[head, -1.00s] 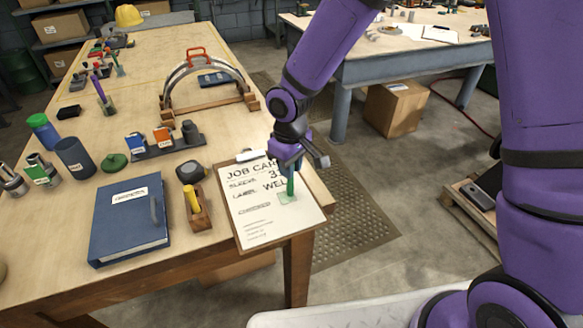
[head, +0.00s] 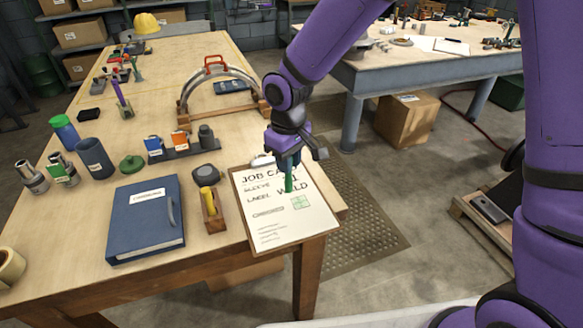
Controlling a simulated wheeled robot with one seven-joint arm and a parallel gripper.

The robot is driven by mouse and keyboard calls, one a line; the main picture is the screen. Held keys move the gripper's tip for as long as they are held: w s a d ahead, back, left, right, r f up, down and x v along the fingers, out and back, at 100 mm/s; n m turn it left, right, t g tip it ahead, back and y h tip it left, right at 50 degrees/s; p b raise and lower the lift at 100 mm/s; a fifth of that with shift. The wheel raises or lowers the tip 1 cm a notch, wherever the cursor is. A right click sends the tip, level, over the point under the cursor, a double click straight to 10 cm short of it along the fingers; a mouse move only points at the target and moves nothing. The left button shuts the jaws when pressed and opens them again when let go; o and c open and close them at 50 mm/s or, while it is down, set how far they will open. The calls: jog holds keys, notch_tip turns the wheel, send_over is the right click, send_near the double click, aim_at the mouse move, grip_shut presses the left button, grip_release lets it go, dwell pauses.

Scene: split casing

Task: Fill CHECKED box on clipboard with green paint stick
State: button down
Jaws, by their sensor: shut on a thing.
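A clipboard (head: 237,203) with a white job card (head: 277,222) lies at the right front corner of the wooden table. The card has printed lines and a small box (head: 301,202) at its right side, with green marks in it and some pale patches. My gripper (head: 288,165) is shut on a green paint stick (head: 288,182), held upright over the card. The stick's lower end is above and left of the box in the picture. I cannot tell whether it touches the paper. The gripper hides part of the card's title and the upper part of the stick.
Left of the clipboard are a yellow-handled tool in a wooden block (head: 212,213), a dark tape measure (head: 206,173) and a blue binder (head: 146,218). A metal arch on a wooden stand (head: 218,95) is behind.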

jog(key=shift+r, duration=1.5)
jog(key=shift+d, duration=0.1)
